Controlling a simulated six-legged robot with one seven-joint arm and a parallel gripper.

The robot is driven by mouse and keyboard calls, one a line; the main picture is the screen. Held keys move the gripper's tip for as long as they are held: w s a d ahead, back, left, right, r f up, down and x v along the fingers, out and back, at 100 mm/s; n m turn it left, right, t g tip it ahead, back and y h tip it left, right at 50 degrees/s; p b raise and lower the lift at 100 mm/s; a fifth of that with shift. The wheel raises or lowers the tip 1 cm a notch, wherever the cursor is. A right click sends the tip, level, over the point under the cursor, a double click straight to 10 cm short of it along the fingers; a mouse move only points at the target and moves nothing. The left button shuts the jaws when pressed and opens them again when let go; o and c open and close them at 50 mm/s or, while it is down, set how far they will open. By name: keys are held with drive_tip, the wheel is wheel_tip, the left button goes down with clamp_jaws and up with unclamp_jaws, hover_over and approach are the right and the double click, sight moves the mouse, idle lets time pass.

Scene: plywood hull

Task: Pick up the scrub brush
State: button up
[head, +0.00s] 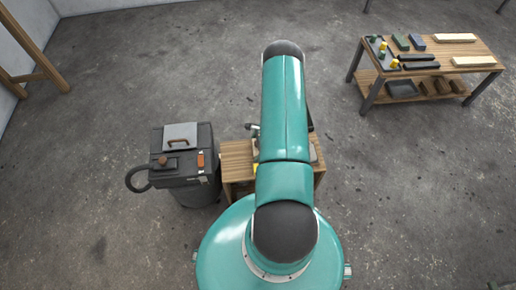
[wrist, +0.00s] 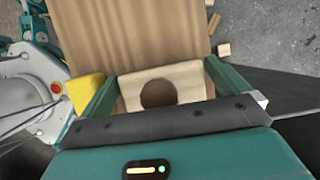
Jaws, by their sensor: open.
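I see nothing that I can clearly identify as the scrub brush. In the wrist view my gripper (wrist: 160,70) is open, with its two green fingers apart over a wooden surface (wrist: 130,30). A pale wooden block (wrist: 191,79) with a round dark hole or recess lies between the fingers, its lower part hidden by the gripper body. I cannot tell whether the fingers touch it. A yellow piece (wrist: 87,93) is just outside the left finger. In the head view my arm hides the gripper and most of the small wooden bench (head: 238,158) below it.
A dark bin-like machine (head: 185,182) with a hose and items on its lid stands left of the bench. A workbench (head: 484,60) with blocks and tools stands at the far right. Small wooden offcuts (wrist: 223,50) lie right of the surface.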

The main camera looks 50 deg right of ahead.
drive_tip(key=c, duration=0.8)
drive_tip(key=shift+r, duration=0.15)
drive_tip(key=shift+r, duration=0.3)
wheel_tip(320, 180, up, 2)
drive_tip(key=shift+w, duration=0.1)
drive_tip(key=s+r, duration=0.1)
drive_tip(key=r, duration=0.1)
drive_tip(key=s+a+r, duration=0.1)
drive_tip(key=s+r, duration=0.2)
drive_tip(key=shift+s+a+r, duration=0.1)
drive_tip(key=shift+a+r, duration=0.2)
drive_tip(key=shift+a, duration=0.1)
drive_tip(key=s+a+r, duration=0.4)
drive_tip(key=s, duration=0.4)
drive_tip(key=shift+s+a+r, duration=0.2)
drive_tip(key=shift+s+r, duration=0.05)
drive_tip(key=shift+s, duration=0.05)
